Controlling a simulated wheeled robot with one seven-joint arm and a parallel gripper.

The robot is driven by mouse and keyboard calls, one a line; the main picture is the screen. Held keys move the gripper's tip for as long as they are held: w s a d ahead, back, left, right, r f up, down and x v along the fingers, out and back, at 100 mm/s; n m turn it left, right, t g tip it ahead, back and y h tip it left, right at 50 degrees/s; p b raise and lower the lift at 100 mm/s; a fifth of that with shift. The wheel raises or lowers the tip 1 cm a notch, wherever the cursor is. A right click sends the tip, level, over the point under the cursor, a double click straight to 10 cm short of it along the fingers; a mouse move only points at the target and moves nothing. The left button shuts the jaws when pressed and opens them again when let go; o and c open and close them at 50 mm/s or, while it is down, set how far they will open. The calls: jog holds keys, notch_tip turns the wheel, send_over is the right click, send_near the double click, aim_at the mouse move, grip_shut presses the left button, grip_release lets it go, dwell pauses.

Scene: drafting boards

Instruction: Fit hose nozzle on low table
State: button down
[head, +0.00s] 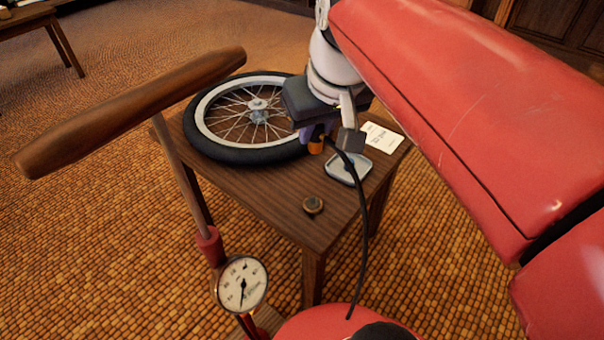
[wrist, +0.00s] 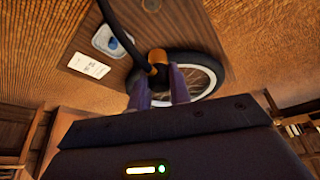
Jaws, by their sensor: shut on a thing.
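My gripper (head: 325,138) is shut on the hose nozzle (head: 316,146), a brass-orange piece with a black hose (head: 364,225) trailing from it. The nozzle also shows between the purple fingers in the wrist view (wrist: 158,66). It is held above the low table (head: 268,196), near the right edge of the bicycle wheel (head: 222,152). The wheel lies flat, with a black tyre, pale rim and spokes. My gripper hides part of its right side. I cannot tell whether the nozzle touches the wheel. The wheel's valve cannot be made out.
A floor pump with wooden handle (head: 130,112) and round gauge (head: 242,284) stands in front of the table. A shallow tray (head: 350,183) holding something blue, a white card (head: 385,138) and a small round brass item (head: 313,205) lie on the table. The table's front is mostly clear.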

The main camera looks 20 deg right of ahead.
send_over(313, 198)
jog(key=shift+f, duration=5.5)
jog(key=shift+f, duration=1.25)
jog(key=c, duration=1.2)
grip_release()
